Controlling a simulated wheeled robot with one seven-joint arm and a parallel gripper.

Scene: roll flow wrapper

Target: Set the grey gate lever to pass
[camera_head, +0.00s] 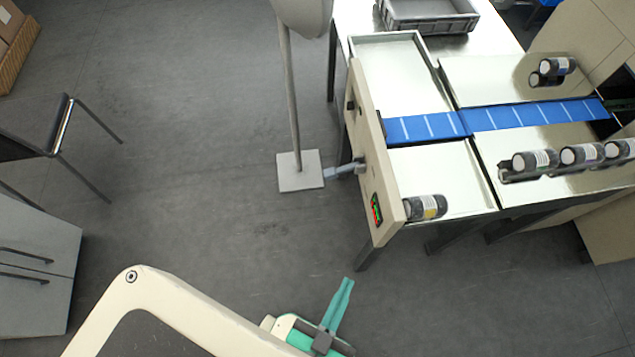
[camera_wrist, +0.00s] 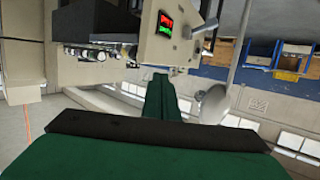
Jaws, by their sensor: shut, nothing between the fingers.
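The grey gate lever (camera_head: 345,170) sticks out to the left from the cream front panel (camera_head: 367,150) of the wrapper machine. In the wrist view the lever (camera_wrist: 203,28) juts out at upper right, beside the panel's small display. My gripper (camera_head: 347,282), with green fingers, is shut and empty. It is below the panel in the head view, over open floor, well apart from the lever. In the wrist view its fingers (camera_wrist: 160,80) point toward the machine. I cannot read the pass marking.
A display (camera_head: 376,209) with red and green lines is on the panel. Dark rolls with white labels (camera_head: 533,160) lie on the machine around a blue belt (camera_head: 425,127). A pole on a square base (camera_head: 300,172) stands left of the lever. The floor between is free.

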